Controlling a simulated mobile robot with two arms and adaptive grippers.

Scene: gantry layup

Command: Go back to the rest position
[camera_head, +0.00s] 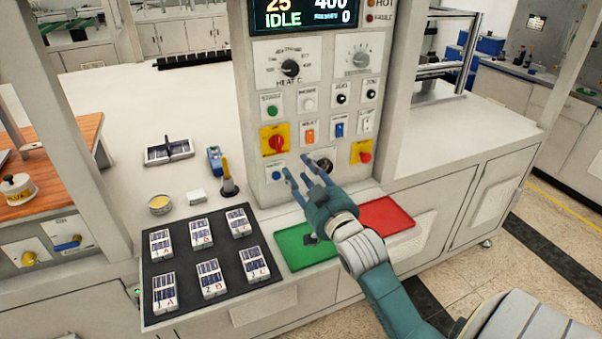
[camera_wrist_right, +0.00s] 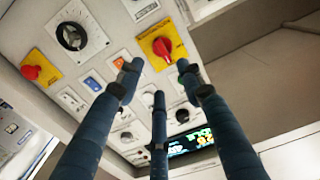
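My right gripper (camera_head: 306,178) is in front of the lower part of the control panel (camera_head: 322,100), above the green tray (camera_head: 310,262). Its blue fingers are spread open with nothing between them. In the right wrist view, the open fingers (camera_wrist_right: 160,85) point at the panel, which appears upside down. I cannot tell whether a fingertip touches the panel. A dark knob (camera_head: 323,163) is just behind the fingers. My left gripper is in neither view.
A red tray (camera_head: 385,214) lies right of the green one. A black mat (camera_head: 188,247) with several labelled white blocks is at the left. A yellow-tipped tool (camera_head: 227,180), a round tin (camera_head: 159,204) and a dark panel piece (camera_head: 168,151) stand behind it. The display reads IDLE.

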